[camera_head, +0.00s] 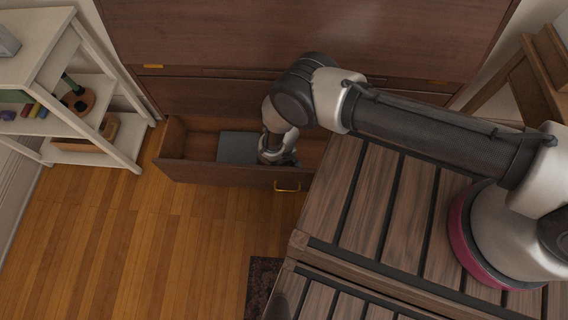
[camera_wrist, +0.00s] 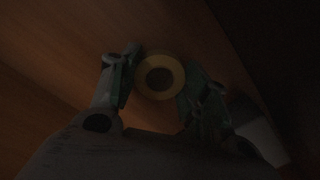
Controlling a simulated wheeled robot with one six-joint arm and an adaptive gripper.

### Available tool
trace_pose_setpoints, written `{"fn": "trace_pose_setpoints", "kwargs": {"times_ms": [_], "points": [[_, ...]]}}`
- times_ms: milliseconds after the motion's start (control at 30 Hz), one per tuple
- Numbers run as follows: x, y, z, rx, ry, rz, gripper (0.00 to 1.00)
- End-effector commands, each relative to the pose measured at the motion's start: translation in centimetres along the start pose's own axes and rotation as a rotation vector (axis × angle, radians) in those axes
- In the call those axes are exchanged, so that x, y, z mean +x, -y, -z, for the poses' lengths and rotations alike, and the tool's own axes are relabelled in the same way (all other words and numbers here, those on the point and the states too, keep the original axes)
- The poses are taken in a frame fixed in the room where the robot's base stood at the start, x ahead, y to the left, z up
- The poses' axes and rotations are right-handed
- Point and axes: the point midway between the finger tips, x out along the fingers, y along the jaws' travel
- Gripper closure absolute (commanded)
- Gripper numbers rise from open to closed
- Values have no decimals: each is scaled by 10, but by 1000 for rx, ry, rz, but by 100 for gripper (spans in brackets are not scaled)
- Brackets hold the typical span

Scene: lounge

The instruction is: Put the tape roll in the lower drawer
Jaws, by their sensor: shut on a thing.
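The tape roll (camera_wrist: 176,66) is a yellowish ring between my gripper's two fingers (camera_wrist: 158,85) in the dark wrist view. My gripper is shut on it. In the head view my gripper (camera_head: 279,161) reaches down inside the open lower drawer (camera_head: 228,175), and the roll is hidden there. The drawer is pulled out from the dark wooden cabinet (camera_head: 300,40). I cannot tell whether the roll touches the drawer floor.
A grey flat box-like thing (camera_head: 238,147) lies in the drawer, left of my gripper. A white shelf (camera_head: 110,146) with several small objects stands at the left. A slatted wooden surface (camera_head: 390,215) lies under my arm, close to the drawer's right end. The floor (camera_head: 150,240) at the left is clear.

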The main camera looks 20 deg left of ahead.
Motion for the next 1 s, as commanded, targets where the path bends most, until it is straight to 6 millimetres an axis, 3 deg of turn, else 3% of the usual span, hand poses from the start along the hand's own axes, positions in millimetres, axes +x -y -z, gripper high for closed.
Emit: {"fn": "trace_pose_setpoints", "kwargs": {"times_ms": [367, 400, 500, 833, 1000], "points": [[5, 0, 0, 0, 0, 0, 70], [6, 0, 0, 0, 0, 0, 50], [5, 0, 0, 0, 0, 0, 32], [4, 0, 0, 0, 0, 0, 32], [-15, 1, 2, 0, -1, 0, 32]]}}
